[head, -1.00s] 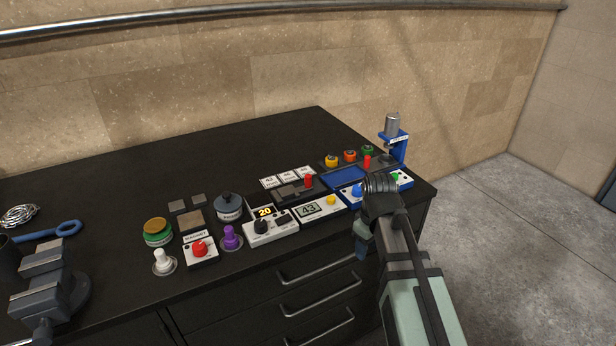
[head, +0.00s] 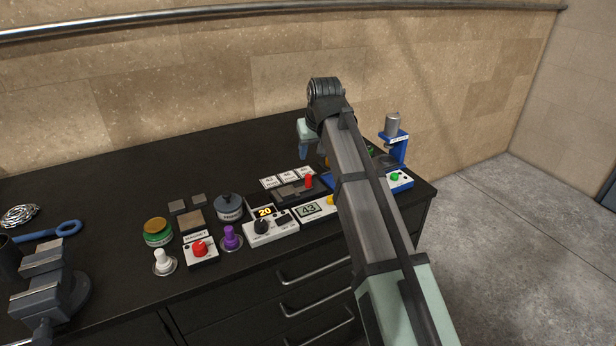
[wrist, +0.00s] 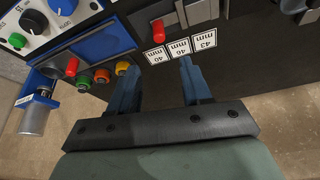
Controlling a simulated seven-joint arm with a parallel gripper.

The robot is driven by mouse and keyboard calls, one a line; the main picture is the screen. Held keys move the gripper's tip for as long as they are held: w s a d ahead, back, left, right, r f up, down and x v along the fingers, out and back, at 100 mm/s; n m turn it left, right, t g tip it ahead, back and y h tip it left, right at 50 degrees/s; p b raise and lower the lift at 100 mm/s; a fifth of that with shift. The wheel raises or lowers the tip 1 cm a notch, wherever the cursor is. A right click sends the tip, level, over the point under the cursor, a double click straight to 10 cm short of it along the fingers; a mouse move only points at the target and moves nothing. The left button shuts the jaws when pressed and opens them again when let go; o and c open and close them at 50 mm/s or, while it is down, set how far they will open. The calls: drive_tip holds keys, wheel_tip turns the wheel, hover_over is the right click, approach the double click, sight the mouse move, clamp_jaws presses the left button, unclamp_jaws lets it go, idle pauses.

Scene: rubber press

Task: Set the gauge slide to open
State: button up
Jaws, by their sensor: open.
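The gauge slide is a dark grey block (head: 290,192) with a red upright handle (head: 308,181) at its right end. It lies on the black bench behind the white units. In the wrist view the red handle (wrist: 160,33) stands beyond my fingertips, near the small "mm" cards. My gripper (wrist: 158,65) is open with nothing between its two blue fingers. In the head view my gripper (head: 303,154) hangs above the back of the bench, behind the gauge slide, its fingers partly hidden by my arm.
Three white cards (head: 285,177) lie behind the slide. A blue stand (head: 396,150) with a metal cylinder is at the right. The white "43" display unit (head: 308,210) and white "20" dial unit (head: 268,227) sit in front. Free black bench lies at the back left.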

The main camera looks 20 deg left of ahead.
sight(308, 175)
drive_tip(key=x, duration=1.3)
drive_tip(key=shift+d+f, duration=0.1)
clamp_jaws()
idle(0.4)
